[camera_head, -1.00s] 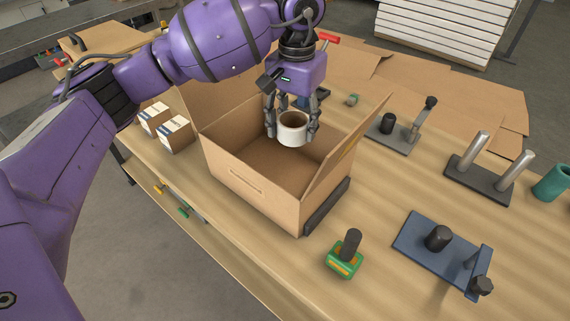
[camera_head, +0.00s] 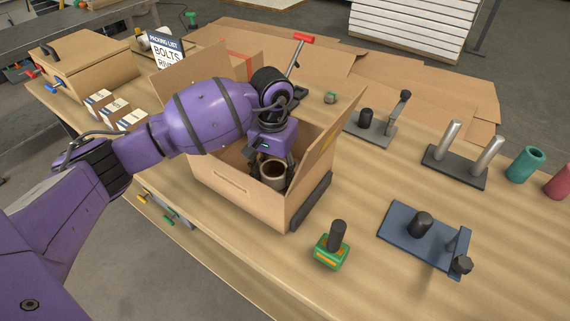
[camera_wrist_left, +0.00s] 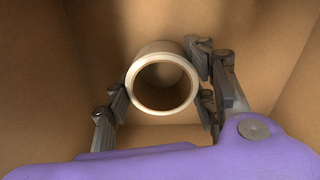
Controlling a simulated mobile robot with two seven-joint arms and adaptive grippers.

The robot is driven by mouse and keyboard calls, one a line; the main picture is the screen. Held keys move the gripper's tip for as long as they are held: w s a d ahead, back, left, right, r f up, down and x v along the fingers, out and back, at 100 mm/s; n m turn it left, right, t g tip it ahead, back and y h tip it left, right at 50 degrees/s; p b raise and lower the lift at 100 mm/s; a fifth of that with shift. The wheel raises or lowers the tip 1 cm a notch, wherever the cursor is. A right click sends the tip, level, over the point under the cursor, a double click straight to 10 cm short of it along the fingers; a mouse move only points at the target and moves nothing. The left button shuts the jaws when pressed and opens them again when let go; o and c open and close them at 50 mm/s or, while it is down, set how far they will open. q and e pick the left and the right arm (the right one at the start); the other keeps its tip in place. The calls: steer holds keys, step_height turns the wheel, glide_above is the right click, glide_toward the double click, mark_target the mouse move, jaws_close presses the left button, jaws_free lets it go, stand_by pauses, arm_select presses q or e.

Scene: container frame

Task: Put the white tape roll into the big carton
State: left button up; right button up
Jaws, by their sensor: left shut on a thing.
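The white tape roll (camera_head: 273,174) is held inside the big carton (camera_head: 231,189), below the level of its rim. My left gripper (camera_head: 270,173) reaches down into the open carton and is shut on the roll. In the left wrist view the roll (camera_wrist_left: 163,82) sits between the two fingers of the gripper (camera_wrist_left: 160,95), its round hole facing the camera. Brown carton walls (camera_wrist_left: 40,60) surround it. I cannot tell whether the roll touches the carton floor. My right gripper is not in view.
A green-and-yellow block with a black post (camera_head: 332,246) stands in front of the carton. A blue fixture plate (camera_head: 400,222), a grey two-post stand (camera_head: 457,168) and a clamp fixture (camera_head: 372,127) stand to the right. Small white-labelled boxes (camera_head: 115,110) and a packing-list sign (camera_head: 166,50) are behind left.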

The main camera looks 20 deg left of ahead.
arm_select(q)
steer(key=shift+f, duration=0.25)
steer(key=o, duration=0.8)
steer(key=shift+c, duration=0.2)
steer(key=o, duration=0.4)
steer(key=shift+r, duration=0.25)
step_height(320, 180, up, 12)
steer(key=shift+b, duration=0.45)
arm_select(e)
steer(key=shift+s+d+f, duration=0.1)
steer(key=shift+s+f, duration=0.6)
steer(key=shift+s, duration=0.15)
